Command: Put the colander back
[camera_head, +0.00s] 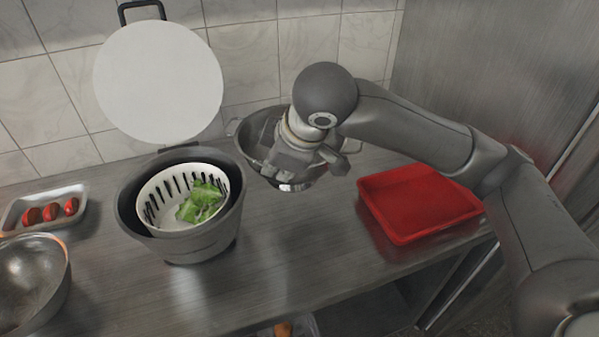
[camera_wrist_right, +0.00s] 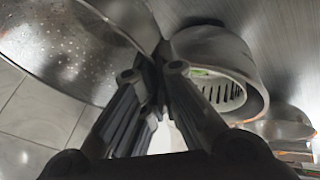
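The colander (camera_head: 256,130) is a grey metal bowl at the back of the counter, partly hidden behind my right gripper (camera_head: 284,166). In the right wrist view its perforated wall (camera_wrist_right: 70,45) fills the upper left. There the fingers of my right gripper (camera_wrist_right: 163,55) come together at the colander's rim, and the rim appears pinched between them. I cannot tell whether the colander's base touches the counter. My left gripper is not in view.
A grey salad spinner (camera_head: 190,243) with a white basket (camera_head: 162,222) of green leaves and a raised white lid (camera_head: 160,80) stands left of the colander. A red tray (camera_head: 420,203) lies right. A metal bowl (camera_head: 30,285) and a tomato tray (camera_head: 75,192) are far left. The front middle counter is clear.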

